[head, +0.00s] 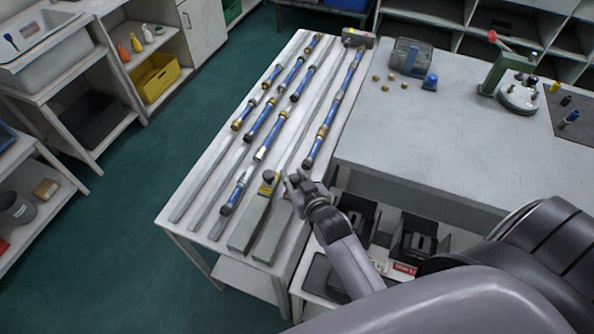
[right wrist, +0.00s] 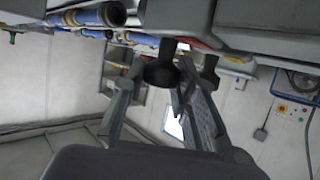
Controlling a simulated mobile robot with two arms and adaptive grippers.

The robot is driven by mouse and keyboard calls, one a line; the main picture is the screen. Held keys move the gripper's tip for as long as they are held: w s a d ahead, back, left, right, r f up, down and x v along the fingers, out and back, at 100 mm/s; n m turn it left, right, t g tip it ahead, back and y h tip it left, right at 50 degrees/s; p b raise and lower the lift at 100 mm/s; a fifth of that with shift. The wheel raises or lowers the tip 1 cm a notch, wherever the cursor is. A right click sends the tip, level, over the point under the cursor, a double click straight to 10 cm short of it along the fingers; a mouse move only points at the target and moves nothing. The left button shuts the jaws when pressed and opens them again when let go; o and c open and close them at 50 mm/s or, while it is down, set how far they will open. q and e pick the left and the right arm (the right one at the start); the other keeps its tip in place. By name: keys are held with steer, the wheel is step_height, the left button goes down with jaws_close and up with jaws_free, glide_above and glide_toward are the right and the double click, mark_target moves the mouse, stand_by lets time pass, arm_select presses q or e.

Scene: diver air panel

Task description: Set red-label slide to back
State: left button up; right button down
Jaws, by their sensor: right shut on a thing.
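Two long grey slides lie side by side at the near end of the narrow railed table. The left slide (head: 250,222) has a yellow label and a dark knob on its far end. The right slide (head: 273,235) has its far end mostly hidden by my right gripper (head: 291,184). In the right wrist view a black knob (right wrist: 160,71) sits between the fingers of my right gripper, which is shut on it. A red strip (right wrist: 203,36) shows just above that knob, and a second dark knob (right wrist: 210,68) stands beside it. My left gripper is not in view.
Several blue cylinders with brass ends (head: 290,112) line the rails beyond the slides. A grey workbench (head: 450,130) is to the right, with dark boxes (head: 415,238) on a lower shelf by my right arm. Green floor (head: 120,215) is open on the left.

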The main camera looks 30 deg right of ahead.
steer(key=c, duration=1.7)
jaws_free()
steer(key=shift+a+f, duration=0.1)
steer(key=shift+a, duration=0.05)
steer(key=o, duration=0.3)
steer(key=shift+s+a, duration=0.1)
steer(key=shift+s, duration=0.05)
steer(key=shift+o, duration=0.4)
steer(key=v, duration=1.2)
